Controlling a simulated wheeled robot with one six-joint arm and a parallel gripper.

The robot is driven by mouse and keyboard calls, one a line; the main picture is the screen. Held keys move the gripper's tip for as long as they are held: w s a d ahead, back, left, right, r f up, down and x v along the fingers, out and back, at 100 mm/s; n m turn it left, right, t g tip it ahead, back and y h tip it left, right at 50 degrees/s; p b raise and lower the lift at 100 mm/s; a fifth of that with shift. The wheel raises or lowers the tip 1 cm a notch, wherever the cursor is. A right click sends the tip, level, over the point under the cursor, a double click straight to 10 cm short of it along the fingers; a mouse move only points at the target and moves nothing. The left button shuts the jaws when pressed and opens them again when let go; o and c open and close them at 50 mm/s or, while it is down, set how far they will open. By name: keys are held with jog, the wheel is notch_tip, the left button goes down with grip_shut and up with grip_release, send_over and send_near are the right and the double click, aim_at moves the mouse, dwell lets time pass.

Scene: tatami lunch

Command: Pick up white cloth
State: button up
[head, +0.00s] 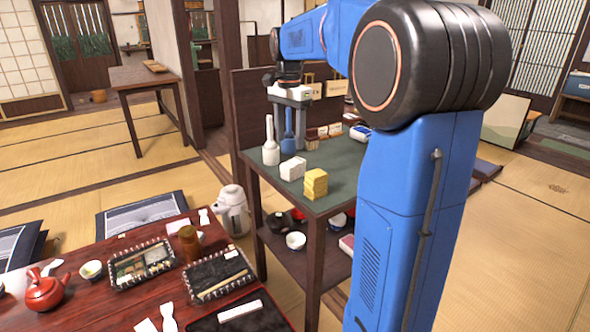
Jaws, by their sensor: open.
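A white folded bundle (292,168), which looks like the white cloth, lies on the green top of a dark wooden stand (255,158). A yellow folded stack (315,184) is just to its right and nearer. My gripper (290,130) points down over the back of the stand, beyond the white bundle and apart from it. Its jaws are open. A blue bottle-shaped item (288,143) shows between or behind the fingers; I cannot tell which. A white bottle-shaped item (270,143) stands left of the gripper.
Small boxes (322,132) stand at the stand's back. Its lower shelf holds bowls (295,240). A low red-brown table (90,262) with trays and a red teapot (44,292) is at front left. A white kettle (233,210) stands between. My arm hides the right side.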

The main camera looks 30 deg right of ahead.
aim_at(291, 162)
notch_tip(291, 162, down, 5)
jog(key=shift+f, duration=0.2)
jog(key=shift+s+d+f, duration=0.1)
jog(key=shift+f, duration=1.25)
jog(key=shift+s+f, duration=0.1)
jog(key=shift+f, duration=1.2)
jog(key=c, duration=1.2)
notch_tip(291, 162, up, 10)
